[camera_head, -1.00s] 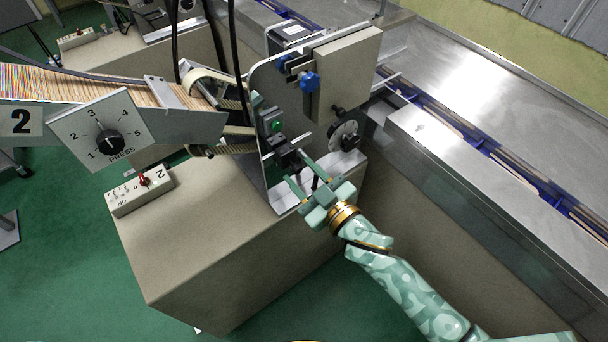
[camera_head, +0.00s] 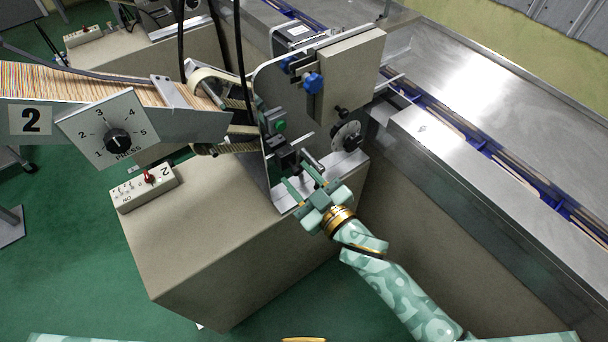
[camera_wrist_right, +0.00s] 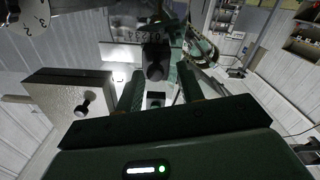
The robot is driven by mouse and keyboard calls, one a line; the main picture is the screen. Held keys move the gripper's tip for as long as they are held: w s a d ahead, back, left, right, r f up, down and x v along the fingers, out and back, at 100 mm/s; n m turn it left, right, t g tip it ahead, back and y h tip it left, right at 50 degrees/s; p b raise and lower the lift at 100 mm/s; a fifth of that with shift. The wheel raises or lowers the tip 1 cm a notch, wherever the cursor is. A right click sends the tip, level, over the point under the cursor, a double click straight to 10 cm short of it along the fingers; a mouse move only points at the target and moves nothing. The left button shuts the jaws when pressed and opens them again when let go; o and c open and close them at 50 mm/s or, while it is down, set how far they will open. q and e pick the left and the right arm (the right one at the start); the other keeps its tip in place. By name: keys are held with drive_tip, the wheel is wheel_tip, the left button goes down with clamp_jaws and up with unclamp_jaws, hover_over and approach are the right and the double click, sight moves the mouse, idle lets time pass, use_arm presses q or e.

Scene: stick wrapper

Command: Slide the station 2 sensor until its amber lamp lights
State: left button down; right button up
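The station 2 sensor appears to be the small black block (camera_head: 284,158) low on the upright metal plate, behind my right fingertips. In the right wrist view a black knob (camera_wrist_right: 155,66) stands in front of a numbered scale (camera_wrist_right: 146,37), in line with the gap between my fingers. My right gripper (camera_head: 296,173) is open, its fingers pointing at this block; it also shows in the right wrist view (camera_wrist_right: 160,75). I cannot tell whether a finger touches the knob. No lit amber lamp is visible. My left gripper is out of view.
A green button (camera_head: 279,126), a blue knob (camera_head: 313,83) and a black dial (camera_head: 346,136) are close above. The press dial (camera_head: 117,140) and switch box (camera_head: 144,187) are at left. A steel conveyor (camera_head: 470,165) runs along the right. The cabinet top in front is clear.

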idle(0.4)
drive_tip(key=p+v, duration=0.1)
drive_tip(key=v, duration=1.5)
drive_tip(key=shift+s, duration=0.15)
